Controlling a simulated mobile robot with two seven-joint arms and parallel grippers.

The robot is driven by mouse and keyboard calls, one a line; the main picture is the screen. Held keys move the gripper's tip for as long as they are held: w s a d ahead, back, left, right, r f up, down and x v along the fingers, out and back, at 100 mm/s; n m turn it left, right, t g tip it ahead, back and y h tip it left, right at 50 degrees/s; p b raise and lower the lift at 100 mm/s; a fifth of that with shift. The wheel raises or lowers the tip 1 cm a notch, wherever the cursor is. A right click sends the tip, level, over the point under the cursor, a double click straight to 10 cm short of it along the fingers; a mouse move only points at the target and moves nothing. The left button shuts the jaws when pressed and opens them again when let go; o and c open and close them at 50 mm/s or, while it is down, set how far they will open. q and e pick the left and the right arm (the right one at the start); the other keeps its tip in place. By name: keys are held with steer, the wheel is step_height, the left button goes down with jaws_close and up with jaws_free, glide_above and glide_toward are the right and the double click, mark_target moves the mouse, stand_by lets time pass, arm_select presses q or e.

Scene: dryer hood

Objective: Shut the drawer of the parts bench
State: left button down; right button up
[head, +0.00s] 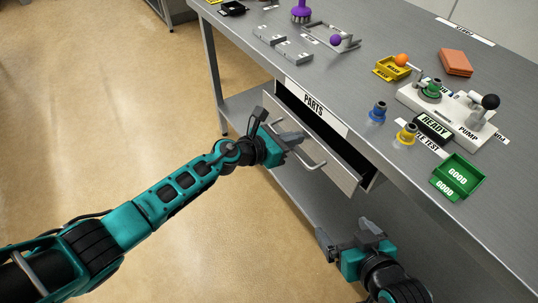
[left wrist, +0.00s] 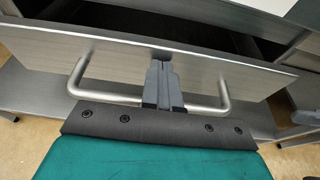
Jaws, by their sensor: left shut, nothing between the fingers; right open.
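The drawer (head: 338,171) of the parts bench (head: 400,178) stands open, with its dark inside showing behind the grey front panel. A bar handle (head: 316,166) runs along that front; it also shows in the left wrist view (left wrist: 84,76). My left gripper (head: 297,140) is shut and empty at the drawer front. In the left wrist view its closed fingers (left wrist: 161,64) reach over the middle of the handle bar, tips at or very close to the panel; I cannot tell whether they touch. My right gripper (head: 346,232) is open and empty, below and right of the drawer.
On the bench top are a white pump fixture (head: 450,118), a green bin (head: 458,176), a yellow tray (head: 391,68), blue and yellow fittings and an orange block (head: 455,62). A lower shelf (head: 240,104) lies under the bench. The floor at left is clear.

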arm_select(q)
steer(key=x, duration=0.1)
steer(key=b+x, duration=0.1)
steer(key=x, duration=0.1)
steer(key=shift+w+d+r, duration=0.15)
steer(key=shift+d+r, duration=0.15)
steer(key=shift+r, duration=0.05)
steer(key=shift+d+r, duration=0.15)
steer(key=shift+r, duration=0.15)
arm_select(e)
steer(key=shift+f, duration=0.75)
